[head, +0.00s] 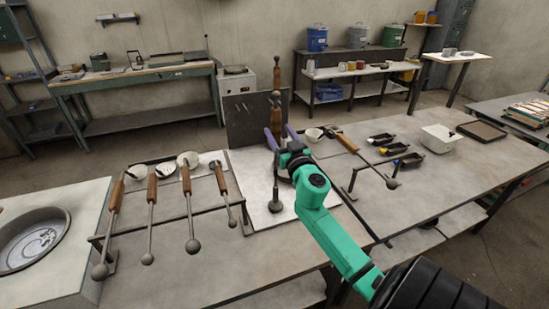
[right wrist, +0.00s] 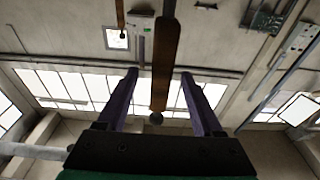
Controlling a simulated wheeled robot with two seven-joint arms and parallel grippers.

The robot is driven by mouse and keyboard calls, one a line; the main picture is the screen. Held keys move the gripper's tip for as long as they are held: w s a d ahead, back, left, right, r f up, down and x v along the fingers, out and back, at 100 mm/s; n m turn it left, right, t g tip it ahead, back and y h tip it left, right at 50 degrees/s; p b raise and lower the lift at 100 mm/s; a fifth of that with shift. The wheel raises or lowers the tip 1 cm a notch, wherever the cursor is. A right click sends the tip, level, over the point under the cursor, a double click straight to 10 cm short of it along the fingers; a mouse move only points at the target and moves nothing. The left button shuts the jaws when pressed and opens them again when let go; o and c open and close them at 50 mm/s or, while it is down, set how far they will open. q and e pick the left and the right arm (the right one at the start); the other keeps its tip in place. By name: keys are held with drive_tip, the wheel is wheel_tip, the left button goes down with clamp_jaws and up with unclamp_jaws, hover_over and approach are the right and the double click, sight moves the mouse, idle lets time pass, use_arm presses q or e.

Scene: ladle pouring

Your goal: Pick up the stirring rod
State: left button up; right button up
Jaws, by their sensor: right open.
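A tool with a wooden handle (head: 276,118) stands upright at the middle of the bench, its metal lower part (head: 275,205) ending in a dark round foot. I take it as the stirring rod. My right gripper (head: 282,135) is at its handle, with purple fingers spread and the handle showing between them. In the right wrist view my right gripper (right wrist: 159,74) is open, and the wooden handle (right wrist: 163,60) runs between the two fingers with a gap on each side. I cannot tell how deep the handle sits between them. My left gripper is not in view.
Several wooden-handled tools with ball ends (head: 193,246) lie on a rack at left. Another (head: 392,184) leans on a rack at right. A dark upright panel (head: 243,120) stands behind the handle. A white container (head: 438,138) is at far right; a round pan (head: 35,240) is at far left.

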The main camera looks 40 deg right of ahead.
drive_tip(key=x, duration=0.5)
drive_tip(key=shift+w+f, duration=0.1)
drive_tip(key=shift+f, duration=0.25)
drive_tip(key=shift+w+d+r, duration=0.1)
drive_tip(key=shift+w, duration=0.3)
drive_tip(key=shift+c, duration=0.8)
clamp_jaws()
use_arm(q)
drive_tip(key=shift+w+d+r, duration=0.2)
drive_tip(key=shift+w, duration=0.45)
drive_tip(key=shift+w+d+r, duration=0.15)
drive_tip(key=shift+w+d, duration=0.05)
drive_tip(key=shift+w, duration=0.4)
use_arm(e)
drive_tip(key=shift+r, duration=0.1)
